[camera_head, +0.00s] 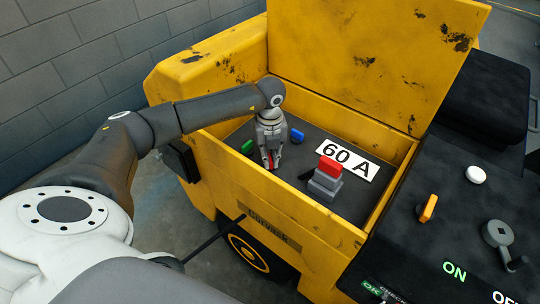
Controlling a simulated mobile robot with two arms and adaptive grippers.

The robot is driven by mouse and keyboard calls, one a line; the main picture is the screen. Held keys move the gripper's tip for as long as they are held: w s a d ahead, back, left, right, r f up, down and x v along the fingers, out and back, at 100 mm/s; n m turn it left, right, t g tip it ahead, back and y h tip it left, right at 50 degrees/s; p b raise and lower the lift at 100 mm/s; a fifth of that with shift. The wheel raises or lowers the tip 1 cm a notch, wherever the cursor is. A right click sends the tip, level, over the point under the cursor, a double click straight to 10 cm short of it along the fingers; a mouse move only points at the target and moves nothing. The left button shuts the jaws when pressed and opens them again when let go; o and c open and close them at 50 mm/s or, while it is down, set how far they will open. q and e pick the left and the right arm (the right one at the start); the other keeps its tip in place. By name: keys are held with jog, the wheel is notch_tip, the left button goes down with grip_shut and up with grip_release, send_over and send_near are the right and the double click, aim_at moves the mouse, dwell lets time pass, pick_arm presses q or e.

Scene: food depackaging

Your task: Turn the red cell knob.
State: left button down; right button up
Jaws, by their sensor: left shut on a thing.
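My left gripper (271,158) points down into the open compartment of the yellow vehicle. Its fingers are shut on a small red part, the red cell knob (271,160), of which only a sliver shows between the fingers. A green knob (247,146) is just left of the gripper and a blue knob (297,135) is just right of it. My right gripper is not in view.
A grey block with a red top (329,167) stands right of the gripper, beside a white "60 A" plate (347,161). Yellow walls (285,217) enclose the compartment. The black panel at right carries an orange switch (428,208), a white button (476,174) and a grey lever (498,234).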

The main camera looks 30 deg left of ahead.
pick_arm(q)
jog(key=n, duration=0.4)
jog(key=shift+r+p, duration=0.1)
jog(key=shift+p, duration=0.3)
jog(key=shift+n+p, duration=0.35)
jog(key=shift+n, duration=1.75)
jog(key=shift+a, duration=0.1)
jog(key=c, duration=1.5)
grip_release()
notch_tip(320, 180, up, 12)
jog(key=shift+f, duration=0.1)
